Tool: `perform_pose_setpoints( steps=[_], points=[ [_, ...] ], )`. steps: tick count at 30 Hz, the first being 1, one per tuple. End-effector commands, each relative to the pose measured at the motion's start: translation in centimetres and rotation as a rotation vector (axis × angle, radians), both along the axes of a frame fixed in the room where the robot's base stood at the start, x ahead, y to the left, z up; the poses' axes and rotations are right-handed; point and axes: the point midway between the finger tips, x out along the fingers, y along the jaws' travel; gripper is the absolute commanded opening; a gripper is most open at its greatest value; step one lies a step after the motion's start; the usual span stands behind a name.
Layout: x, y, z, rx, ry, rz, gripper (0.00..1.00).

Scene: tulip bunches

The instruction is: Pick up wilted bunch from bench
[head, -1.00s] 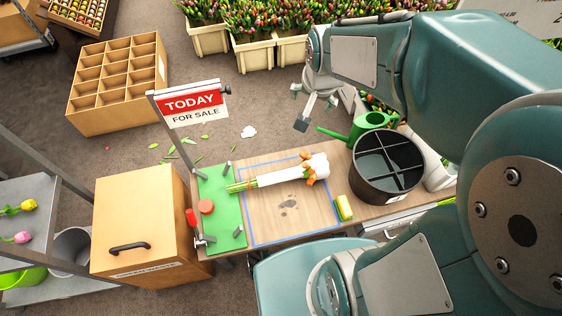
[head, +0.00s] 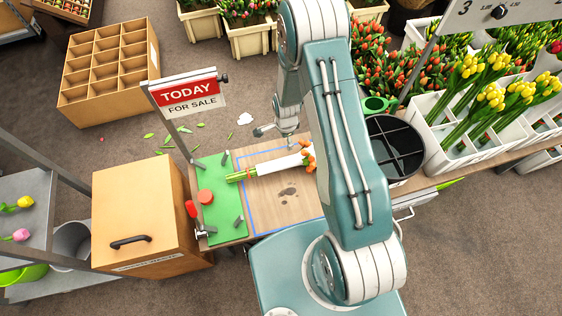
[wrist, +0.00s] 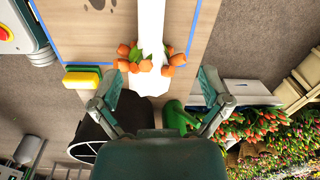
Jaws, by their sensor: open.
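The wilted bunch (head: 270,166) lies on the bench (head: 285,205), inside a blue taped outline. It is wrapped in white paper, with green stems to the left and drooping orange heads to the right. In the wrist view the bunch (wrist: 151,30) runs down from the top edge, its orange heads (wrist: 147,62) just beyond the fingers. My gripper (wrist: 160,95) is open and empty, with a finger on either side of the white paper end. In the head view my gripper (head: 277,133) is above the bench's far edge, partly hidden by my arm.
A black divided bucket (head: 396,146) and green watering can (head: 375,104) stand right of the bunch. A yellow sponge (wrist: 82,80) lies near the outline. A green mat (head: 217,205) with pegs and a sign (head: 188,98) are at left. Crates of tulips (head: 470,130) stand at right.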

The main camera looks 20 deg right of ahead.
Motion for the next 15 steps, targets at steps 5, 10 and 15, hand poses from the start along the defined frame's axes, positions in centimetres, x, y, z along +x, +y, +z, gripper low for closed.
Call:
perform_pose_setpoints(
  steps=[5, 10, 15],
  points=[
    [-1.6, 0.0, -5.3, 0.002, 0.037, -0.108, 0.96],
    [-2.1, 0.0, -7.0, 0.004, 0.044, -0.139, 0.96],
    [-2.1, 0.0, -9.6, 0.004, 0.045, -0.138, 0.96]
  ],
)
